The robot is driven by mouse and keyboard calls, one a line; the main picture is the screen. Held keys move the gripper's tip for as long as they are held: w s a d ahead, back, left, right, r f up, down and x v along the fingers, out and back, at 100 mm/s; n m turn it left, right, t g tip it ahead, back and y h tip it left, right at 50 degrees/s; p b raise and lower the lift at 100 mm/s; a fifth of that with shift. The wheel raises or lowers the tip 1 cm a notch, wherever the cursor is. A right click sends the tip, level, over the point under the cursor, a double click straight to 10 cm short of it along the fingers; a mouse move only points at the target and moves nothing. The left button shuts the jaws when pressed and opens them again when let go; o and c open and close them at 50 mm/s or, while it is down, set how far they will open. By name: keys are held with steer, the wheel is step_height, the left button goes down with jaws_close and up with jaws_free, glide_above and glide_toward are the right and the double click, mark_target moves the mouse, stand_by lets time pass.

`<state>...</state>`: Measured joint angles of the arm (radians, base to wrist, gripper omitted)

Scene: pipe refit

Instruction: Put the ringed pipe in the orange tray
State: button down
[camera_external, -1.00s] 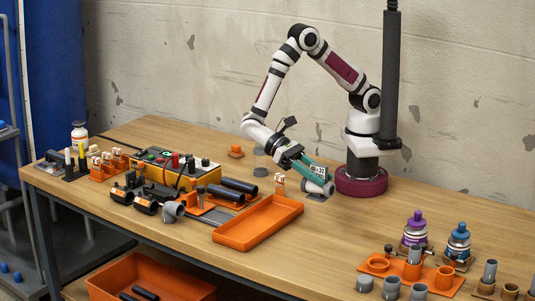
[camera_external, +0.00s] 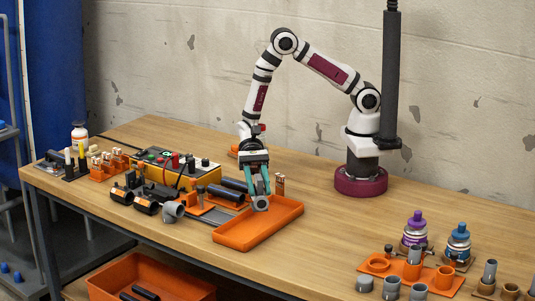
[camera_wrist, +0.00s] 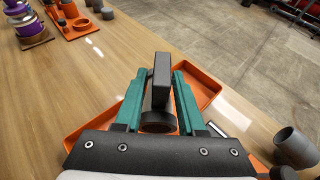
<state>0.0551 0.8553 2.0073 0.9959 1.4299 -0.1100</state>
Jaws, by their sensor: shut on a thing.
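My gripper (camera_external: 260,196) points down over the orange tray (camera_external: 285,228), near its back left part. Its teal fingers are shut on a grey pipe (camera_external: 261,205), which hangs at their tips. In the wrist view the pipe (camera_wrist: 157,122) sits between the fingers (camera_wrist: 158,105), its round open end facing the camera. A dark upright block stands just beyond that opening and hides part of the pipe. I cannot make out a ring marking. The tray also shows in the wrist view (camera_wrist: 205,80), below the fingers. I cannot tell whether the pipe touches the tray floor.
Dark pipes (camera_external: 238,188) lie left of the tray, with a grey elbow (camera_external: 172,211) farther left. A yellow tester (camera_external: 180,171) stands behind them. An orange fitting rack (camera_external: 440,282) and purple (camera_external: 415,232) and blue (camera_external: 458,240) bottles stand at the right. The table between is clear.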

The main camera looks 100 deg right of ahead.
mark_target(261, 210)
steer(key=f, duration=0.2)
steer(key=a+f, duration=0.1)
steer(key=f, duration=0.1)
steer(key=shift+f, duration=0.35)
steer(key=c, duration=0.5)
jaws_free()
steer(key=shift+f, duration=0.1)
